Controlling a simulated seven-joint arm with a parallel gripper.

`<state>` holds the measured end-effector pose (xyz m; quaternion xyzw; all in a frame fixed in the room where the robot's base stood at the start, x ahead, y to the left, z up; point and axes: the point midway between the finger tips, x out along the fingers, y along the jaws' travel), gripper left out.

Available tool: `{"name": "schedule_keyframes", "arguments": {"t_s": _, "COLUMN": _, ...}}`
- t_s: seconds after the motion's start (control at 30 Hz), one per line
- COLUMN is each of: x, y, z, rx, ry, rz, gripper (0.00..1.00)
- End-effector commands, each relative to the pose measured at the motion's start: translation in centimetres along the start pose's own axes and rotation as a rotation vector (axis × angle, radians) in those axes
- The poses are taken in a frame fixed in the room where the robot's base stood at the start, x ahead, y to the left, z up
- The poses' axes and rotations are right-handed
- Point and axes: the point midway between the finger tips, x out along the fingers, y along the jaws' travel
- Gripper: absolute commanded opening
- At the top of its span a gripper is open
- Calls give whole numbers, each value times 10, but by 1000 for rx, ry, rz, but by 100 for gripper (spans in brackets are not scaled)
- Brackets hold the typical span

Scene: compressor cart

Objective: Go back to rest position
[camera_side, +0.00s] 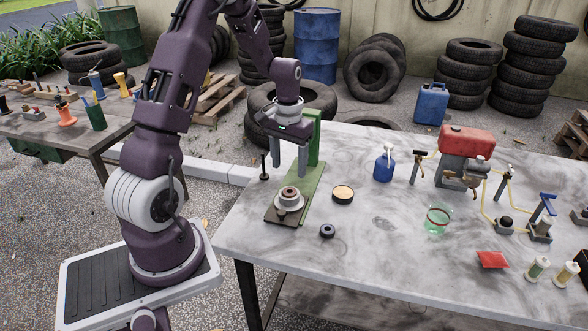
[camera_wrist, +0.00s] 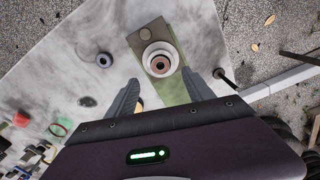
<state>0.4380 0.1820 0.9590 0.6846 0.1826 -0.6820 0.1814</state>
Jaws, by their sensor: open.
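My gripper (camera_side: 288,160) hangs above the green stand at the left end of the marble-patterned table (camera_side: 370,245). Its two fingers point down, apart and empty, and they show wide apart in the wrist view (camera_wrist: 170,88). Below the fingers, a pale round piece with a brown centre (camera_side: 289,198) sits on the base plate of the green stand (camera_side: 309,190). In the wrist view this round piece (camera_wrist: 159,60) lies just beyond the fingertips, with no finger touching it. My arm reaches over from the left.
A black ring (camera_side: 327,231) and a round tin (camera_side: 343,194) lie near the stand. A thin black upright (camera_side: 264,168) stands left of it. A blue bottle (camera_side: 384,163), red compressor (camera_side: 466,150) and green glass (camera_side: 438,219) stand farther right. Tyres and barrels are behind.

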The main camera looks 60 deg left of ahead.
Motion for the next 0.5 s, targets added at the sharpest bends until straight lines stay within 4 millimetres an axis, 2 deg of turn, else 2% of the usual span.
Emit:
{"name": "schedule_keyframes", "arguments": {"t_s": 0.07, "x": -21, "y": 13, "z": 5, "rx": 28, "ry": 28, "rz": -1, "gripper": 61}}
{"name": "schedule_keyframes", "arguments": {"t_s": 0.17, "x": -77, "y": 47, "z": 28, "rx": 107, "ry": 104, "rz": -1, "gripper": 61}}
{"name": "schedule_keyframes", "arguments": {"t_s": 0.2, "x": -101, "y": 63, "z": 45, "rx": 145, "ry": 142, "rz": 2, "gripper": 61}}
{"name": "schedule_keyframes", "arguments": {"t_s": 0.27, "x": -134, "y": 83, "z": 76, "rx": 206, "ry": 196, "rz": 11, "gripper": 61}}
{"name": "schedule_keyframes", "arguments": {"t_s": 0.33, "x": -165, "y": 101, "z": 118, "rx": 276, "ry": 262, "rz": 27, "gripper": 61}}
{"name": "schedule_keyframes", "arguments": {"t_s": 0.4, "x": -186, "y": 111, "z": 163, "rx": 345, "ry": 325, "rz": 49, "gripper": 61}}
{"name": "schedule_keyframes", "arguments": {"t_s": 0.5, "x": -200, "y": 114, "z": 217, "rx": 426, "ry": 399, "rz": 84, "gripper": 61}}
